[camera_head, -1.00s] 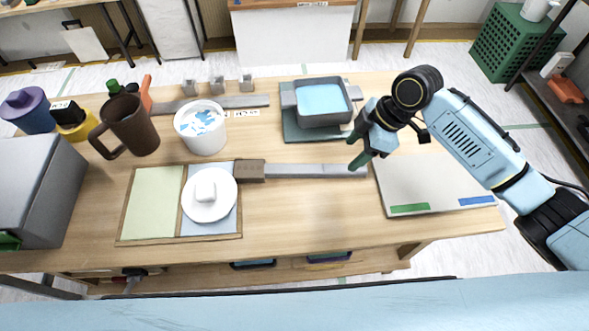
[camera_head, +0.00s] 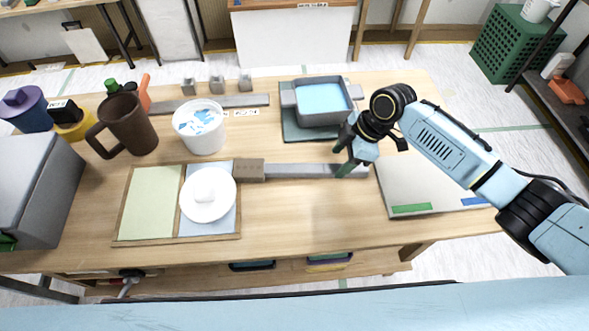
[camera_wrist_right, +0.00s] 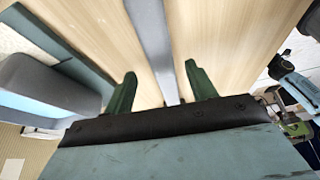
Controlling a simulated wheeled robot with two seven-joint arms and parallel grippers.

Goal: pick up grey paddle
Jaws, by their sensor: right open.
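The grey paddle (camera_head: 300,170) lies flat across the middle of the table in the head view, with a brown block (camera_head: 249,170) at its left end. Its grey strip (camera_wrist_right: 152,40) also shows in the right wrist view, running between the green fingers. My right gripper (camera_head: 340,161) is open over the right end of the strip. In the right wrist view its fingers (camera_wrist_right: 161,72) stand apart on either side of the strip, with visible gaps. Whether the fingertips touch the table cannot be told. My left gripper is out of view.
A grey tray with blue liquid (camera_head: 322,101) stands just behind my right gripper. A pale board (camera_head: 425,180) lies to its right. A white bucket (camera_head: 199,130), a brown mug (camera_head: 128,125) and a framed panel with a white plate (camera_head: 208,212) are on the left.

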